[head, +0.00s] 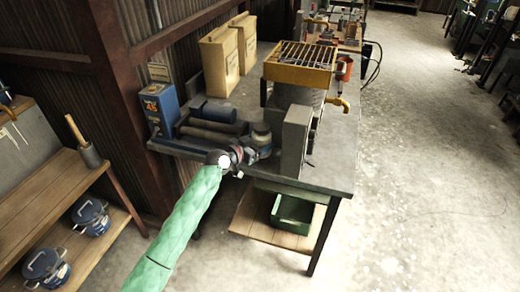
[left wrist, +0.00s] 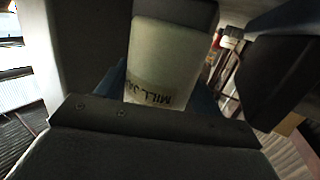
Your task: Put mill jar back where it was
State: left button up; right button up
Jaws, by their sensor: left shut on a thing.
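My left gripper (head: 250,154) is at the near edge of the workbench, at the end of the green-sleeved arm. In the left wrist view, the mill jar (left wrist: 163,68) is a cream cylinder with a dark end and the lettering "MILL JAR" upside down. It sits between the dark fingers, and the gripper is shut on it. Dark rollers (head: 212,126) lie on the bench left of the gripper. My right gripper is not in view.
Tan boxes (head: 220,62) stand behind the rollers. A grey upright block (head: 295,140) and a yellow-topped grated machine (head: 300,65) stand right of the gripper. A green bin (head: 291,214) sits on the shelf below.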

pick_arm(q)
jog(key=shift+f+p, duration=0.45)
jog(key=shift+f, duration=1.4)
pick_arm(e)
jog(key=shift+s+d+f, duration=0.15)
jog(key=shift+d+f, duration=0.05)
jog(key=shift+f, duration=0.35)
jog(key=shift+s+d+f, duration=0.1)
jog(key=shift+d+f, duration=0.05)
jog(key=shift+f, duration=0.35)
pick_arm(q)
jog(key=shift+f, duration=0.15)
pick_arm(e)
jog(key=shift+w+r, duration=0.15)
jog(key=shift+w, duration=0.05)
pick_arm(q)
jog(key=o, duration=1.5)
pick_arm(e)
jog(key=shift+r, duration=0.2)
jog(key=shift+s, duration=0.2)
